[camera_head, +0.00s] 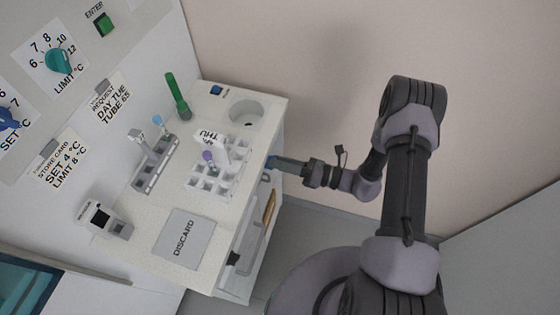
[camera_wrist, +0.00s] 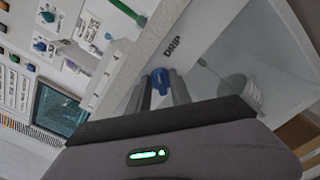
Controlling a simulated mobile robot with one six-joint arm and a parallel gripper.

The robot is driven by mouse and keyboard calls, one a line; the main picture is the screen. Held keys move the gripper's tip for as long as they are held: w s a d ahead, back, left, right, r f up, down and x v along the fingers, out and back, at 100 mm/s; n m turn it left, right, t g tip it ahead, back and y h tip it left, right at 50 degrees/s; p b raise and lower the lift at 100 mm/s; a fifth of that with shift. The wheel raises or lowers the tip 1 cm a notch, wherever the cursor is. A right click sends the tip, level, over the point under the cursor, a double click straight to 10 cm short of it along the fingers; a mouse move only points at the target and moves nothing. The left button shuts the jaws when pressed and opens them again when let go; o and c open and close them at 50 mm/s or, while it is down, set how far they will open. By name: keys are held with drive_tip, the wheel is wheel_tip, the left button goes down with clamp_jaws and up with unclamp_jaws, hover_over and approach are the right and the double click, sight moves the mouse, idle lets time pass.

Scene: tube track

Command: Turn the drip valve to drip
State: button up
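The drip valve is a small blue knob (camera_wrist: 159,80) on the side face of the white counter, below and left of the printed DRIP label (camera_wrist: 172,46) in the wrist view. My gripper (camera_wrist: 160,90) reaches toward it with one finger on each side of the knob. The fingers stand apart, with a gap showing between them; contact with the knob cannot be told. In the head view, my gripper (camera_head: 278,162) is at the counter's right side, where a bit of the blue knob (camera_head: 269,162) shows. The fingers partly hide the knob there.
The counter holds a white tube rack (camera_head: 206,182), a grey DISCARD pad (camera_head: 184,238), a green tube (camera_head: 178,97) and a round basin (camera_head: 246,111). Free floor is right of the counter.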

drive_tip(key=shift+o, duration=0.3)
drive_tip(key=shift+d, duration=0.1)
drive_tip(key=p+v, duration=0.2)
drive_tip(key=v, duration=1.5)
drive_tip(key=shift+d, duration=0.1)
